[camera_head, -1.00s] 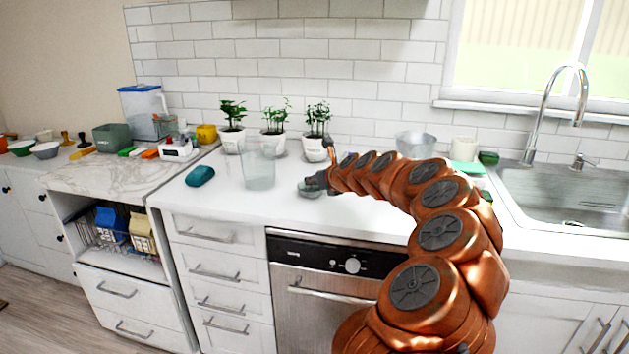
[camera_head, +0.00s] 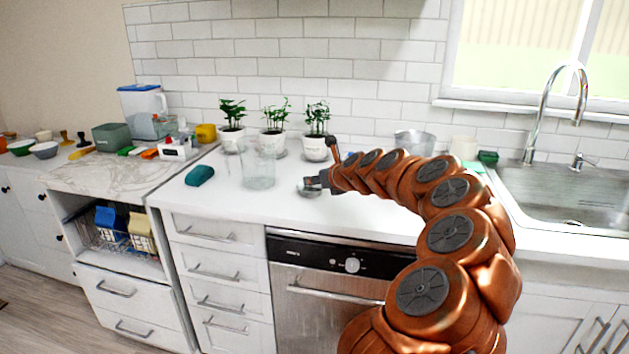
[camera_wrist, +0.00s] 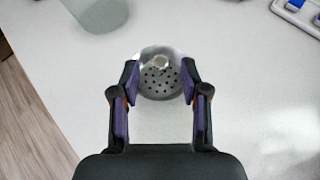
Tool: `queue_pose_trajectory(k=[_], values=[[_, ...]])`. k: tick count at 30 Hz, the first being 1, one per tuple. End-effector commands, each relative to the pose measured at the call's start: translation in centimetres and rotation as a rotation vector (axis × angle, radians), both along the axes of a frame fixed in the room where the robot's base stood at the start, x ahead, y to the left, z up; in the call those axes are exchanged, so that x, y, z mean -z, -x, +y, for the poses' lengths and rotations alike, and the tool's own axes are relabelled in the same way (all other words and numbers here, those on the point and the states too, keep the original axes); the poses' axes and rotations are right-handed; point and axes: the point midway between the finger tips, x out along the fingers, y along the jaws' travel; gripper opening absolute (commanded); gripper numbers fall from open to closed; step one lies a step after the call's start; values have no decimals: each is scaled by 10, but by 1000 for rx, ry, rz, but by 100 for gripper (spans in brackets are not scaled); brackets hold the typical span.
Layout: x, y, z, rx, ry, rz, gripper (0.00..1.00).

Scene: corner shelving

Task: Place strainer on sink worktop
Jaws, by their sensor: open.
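The strainer (camera_wrist: 160,77) is a small round metal dish with holes and a knob in the middle. It lies on the white worktop (camera_head: 230,208) and shows partly in the head view (camera_head: 309,190). In the wrist view my gripper (camera_wrist: 160,84) is open, with one finger on each side of the strainer. A gap shows between the fingers and most of the dish; I cannot tell whether they touch its rim. In the head view my gripper (camera_head: 322,182) is low over the worktop at the strainer. The sink (camera_head: 560,192) is at the right.
A clear glass container (camera_head: 258,168) stands left of the strainer, with a teal object (camera_head: 199,176) beyond it. Several potted plants (camera_head: 317,130) line the tiled wall. A clear bowl (camera_head: 414,143) stands behind my arm. The worktop's front middle is clear.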

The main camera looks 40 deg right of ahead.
Motion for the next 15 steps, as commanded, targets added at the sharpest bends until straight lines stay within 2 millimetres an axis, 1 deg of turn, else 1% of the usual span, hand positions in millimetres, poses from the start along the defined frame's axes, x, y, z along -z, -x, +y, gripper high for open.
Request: queue_pose_trajectory(k=[1, 15], values=[[-3, 7, 0, 3, 1, 0, 45], [-32, 66, 10, 4, 0, -2, 45]])
